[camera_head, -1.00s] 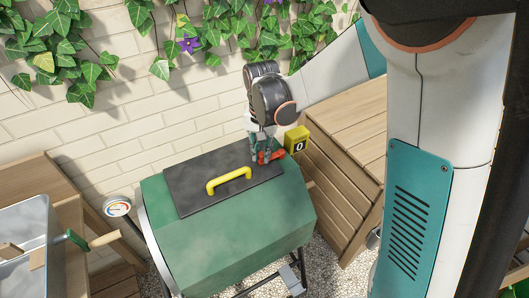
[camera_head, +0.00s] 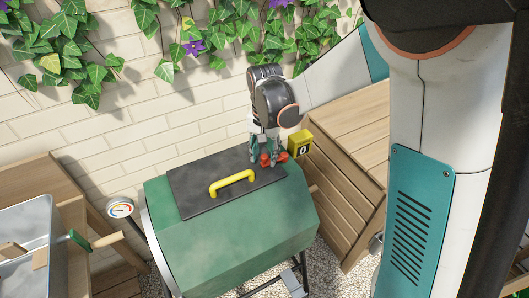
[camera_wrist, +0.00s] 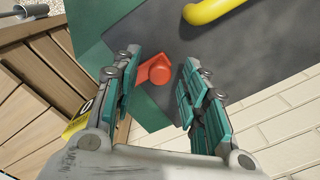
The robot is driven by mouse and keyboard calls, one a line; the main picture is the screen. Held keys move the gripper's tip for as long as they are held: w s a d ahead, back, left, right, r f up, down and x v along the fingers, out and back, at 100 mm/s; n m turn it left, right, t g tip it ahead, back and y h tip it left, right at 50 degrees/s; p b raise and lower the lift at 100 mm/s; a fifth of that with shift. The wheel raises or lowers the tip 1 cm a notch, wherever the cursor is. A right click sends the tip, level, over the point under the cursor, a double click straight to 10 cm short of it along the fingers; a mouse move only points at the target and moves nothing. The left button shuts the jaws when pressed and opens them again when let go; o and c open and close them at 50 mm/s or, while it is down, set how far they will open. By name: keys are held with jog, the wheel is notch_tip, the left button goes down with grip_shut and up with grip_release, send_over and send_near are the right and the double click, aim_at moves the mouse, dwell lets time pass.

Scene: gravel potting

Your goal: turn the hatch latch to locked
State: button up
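The dark grey hatch (camera_head: 205,190) with its yellow handle (camera_head: 232,182) lies closed on the green drum (camera_head: 235,235). The red latch (camera_head: 267,161) is at the hatch's right end, partly hidden by my gripper (camera_head: 268,154) in the head view. In the wrist view the red latch (camera_wrist: 158,70) shows a round end and a short arm, between the teal-padded fingers of my gripper (camera_wrist: 160,62). The fingers are spread, with visible gaps beside the latch. I cannot tell whether either finger touches it.
A yellow box (camera_head: 299,143) marked 0 stands just right of the latch. A wooden crate (camera_head: 345,170) is close on the right. A brick wall (camera_head: 130,120) with ivy rises behind. A dial gauge (camera_head: 121,208) sits left of the drum.

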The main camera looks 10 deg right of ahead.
notch_tip(320, 180, up, 12)
dwell(0.6)
jog(key=s+d+r+n+t, duration=0.1)
jog(key=s+d+n+t, duration=0.1)
jog(key=s, duration=0.8)
jog(key=s+d+r+n+t, duration=0.1)
jog(key=s+d+n+t, duration=0.2)
jog(key=s, duration=0.7)
jog(key=shift+d+r+n+t, duration=0.3)
jog(key=shift+d+t, duration=0.8)
jog(key=shift+d, duration=1.05)
jog(key=shift+s, duration=0.1)
